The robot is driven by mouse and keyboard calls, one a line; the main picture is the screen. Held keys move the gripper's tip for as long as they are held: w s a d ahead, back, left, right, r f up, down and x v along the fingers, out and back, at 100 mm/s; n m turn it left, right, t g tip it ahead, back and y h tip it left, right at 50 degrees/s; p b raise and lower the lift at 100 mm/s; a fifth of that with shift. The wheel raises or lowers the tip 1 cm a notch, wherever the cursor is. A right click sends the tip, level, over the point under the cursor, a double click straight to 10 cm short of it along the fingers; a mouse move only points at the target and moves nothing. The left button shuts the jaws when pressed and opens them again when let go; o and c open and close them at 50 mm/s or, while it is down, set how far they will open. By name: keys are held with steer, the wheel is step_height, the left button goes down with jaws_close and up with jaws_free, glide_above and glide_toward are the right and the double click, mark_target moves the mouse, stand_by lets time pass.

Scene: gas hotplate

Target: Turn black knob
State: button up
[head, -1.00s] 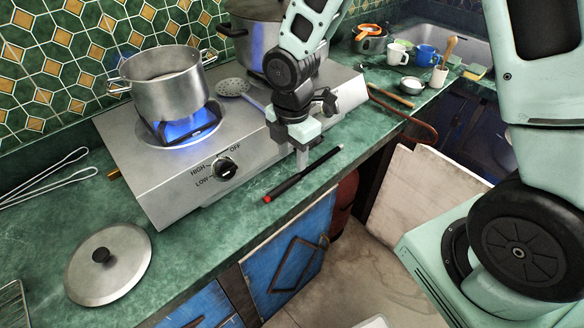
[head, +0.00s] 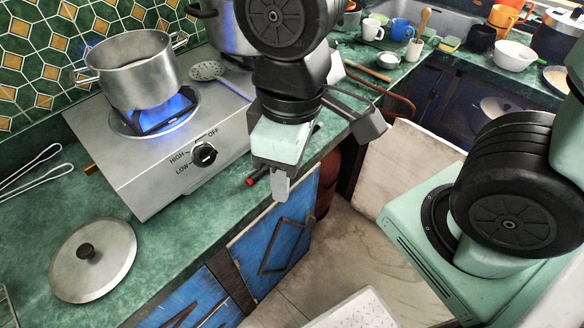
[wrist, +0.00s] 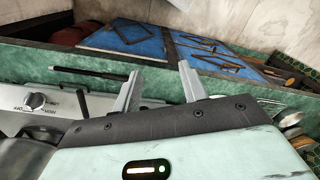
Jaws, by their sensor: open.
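The black knob (head: 204,154) is on the sloped front panel of the silver gas hotplate (head: 128,182), among the labels HIGH, LOW and OFF. It also shows at the left in the wrist view (wrist: 35,102). Blue flame burns under the steel pot (head: 138,75) on the left burner. My gripper (head: 281,186) is to the right of the knob, apart from it, over the counter's front edge. In the wrist view, its two fingers (wrist: 160,72) are spread with nothing between them.
A black stick with a red end (head: 258,176) lies on the counter, partly hidden behind my gripper. A round lid (head: 92,260) lies on the counter at lower left. A slotted spoon (head: 208,71) rests on the hotplate. Mugs (head: 372,29) stand farther back. The counter before the knob is clear.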

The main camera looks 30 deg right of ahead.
steer(key=shift+s+r+m, duration=0.1)
steer(key=shift+s+m, duration=0.5)
steer(key=shift+s, duration=0.05)
steer(key=o, duration=0.4)
steer(key=shift+c, duration=0.2)
step_height(320, 180, up, 4)
steer(key=r+m+p, duration=0.1)
steer(key=m+p, duration=0.5)
steer(key=p, duration=0.5)
glide_above(206, 153)
steer(key=d, duration=0.2)
steer(key=shift+y, duration=0.4)
steer(key=f+p, duration=0.1)
steer(key=f, duration=0.5)
steer(key=a+f+p, duration=0.1)
steer(key=f, duration=0.5)
steer(key=a+f+p, duration=0.1)
steer(key=f, duration=0.4)
steer(key=shift+f+p, duration=0.35)
steer(key=shift+f, duration=0.05)
steer(key=c, duration=0.9)
